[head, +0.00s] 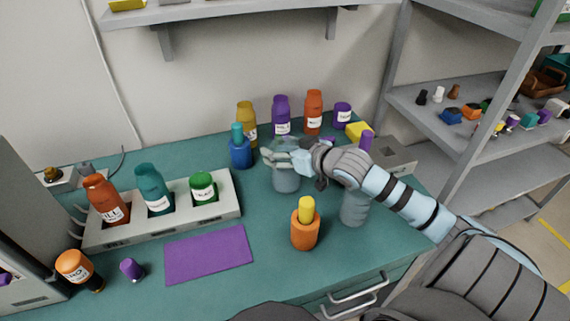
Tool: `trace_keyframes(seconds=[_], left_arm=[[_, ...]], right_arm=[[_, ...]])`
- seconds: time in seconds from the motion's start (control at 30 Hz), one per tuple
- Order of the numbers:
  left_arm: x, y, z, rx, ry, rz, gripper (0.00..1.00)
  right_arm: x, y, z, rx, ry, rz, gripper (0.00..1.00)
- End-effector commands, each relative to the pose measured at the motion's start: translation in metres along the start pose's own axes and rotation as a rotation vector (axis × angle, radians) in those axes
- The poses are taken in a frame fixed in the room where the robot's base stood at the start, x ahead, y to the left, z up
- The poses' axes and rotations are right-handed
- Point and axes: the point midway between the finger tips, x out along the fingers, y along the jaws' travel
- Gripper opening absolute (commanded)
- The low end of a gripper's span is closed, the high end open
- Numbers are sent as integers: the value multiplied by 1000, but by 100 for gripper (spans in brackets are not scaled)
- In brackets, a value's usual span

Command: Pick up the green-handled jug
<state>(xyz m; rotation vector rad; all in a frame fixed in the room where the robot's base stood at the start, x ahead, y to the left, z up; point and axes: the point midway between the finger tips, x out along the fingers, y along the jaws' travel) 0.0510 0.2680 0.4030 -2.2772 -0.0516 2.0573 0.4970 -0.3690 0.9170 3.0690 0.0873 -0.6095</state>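A translucent grey-blue jug (286,181) stands upright on the teal bench, right of the blue bottle. My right gripper (284,157) comes in from the right and lies over the jug's top, hiding its rim. No green handle shows clearly on it. Whether the fingers are closed on anything cannot be made out. A second translucent grey vessel (354,208) stands to the right, partly under my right forearm, and its handle is also not clear. My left gripper is out of view.
An orange container with a yellow top (305,228) stands in front. A blue bottle (240,152) is left of the jug, and several bottles line the back. A grey rack (226,209) holds bottles at left. A purple mat (208,253) lies before it.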

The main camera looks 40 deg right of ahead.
Motion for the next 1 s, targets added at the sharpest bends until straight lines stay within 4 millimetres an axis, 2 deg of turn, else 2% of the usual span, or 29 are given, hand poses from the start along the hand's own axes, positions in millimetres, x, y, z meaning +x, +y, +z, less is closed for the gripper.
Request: trace_keyframes(seconds=[0.03,0.07,0.33,0.77,1.0], left_arm=[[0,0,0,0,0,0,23],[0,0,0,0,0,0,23],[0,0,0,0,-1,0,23],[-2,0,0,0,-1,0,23],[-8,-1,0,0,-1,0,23]], right_arm=[[0,0,0,0,0,0,51],[0,0,0,0,0,0,46],[0,0,0,0,0,0,3],[-2,0,-4,-1,2,0,2],[-8,0,-20,-2,3,0,2]])
